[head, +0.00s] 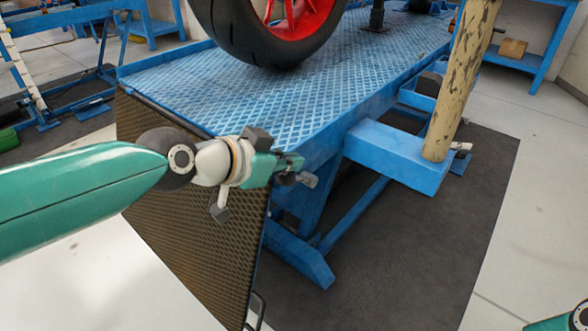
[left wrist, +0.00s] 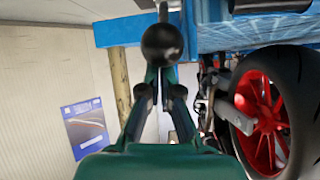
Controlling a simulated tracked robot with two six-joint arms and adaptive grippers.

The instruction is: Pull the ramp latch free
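In the left wrist view a round black knob (left wrist: 162,43) on a short dark stem lies straight ahead of my left gripper (left wrist: 162,72). It looks like the ramp latch's knob. The fingers converge toward it, and it hides their very tips, so I cannot tell whether they grip it. In the head view my left gripper (head: 299,165) is at the near corner of the blue lift table, above the ramp's outer edge; the latch is not clear there. The dark mesh ramp (head: 195,225) slopes down from the table end. My right gripper is out of view.
The blue lift table (head: 330,95) carries a motorcycle with a red-rimmed wheel (head: 290,25). A worn yellowish post (head: 460,80) stands beside it, by a blue side beam (head: 395,155). A dark mat (head: 420,240) lies below. A poster (left wrist: 88,127) hangs on the wall.

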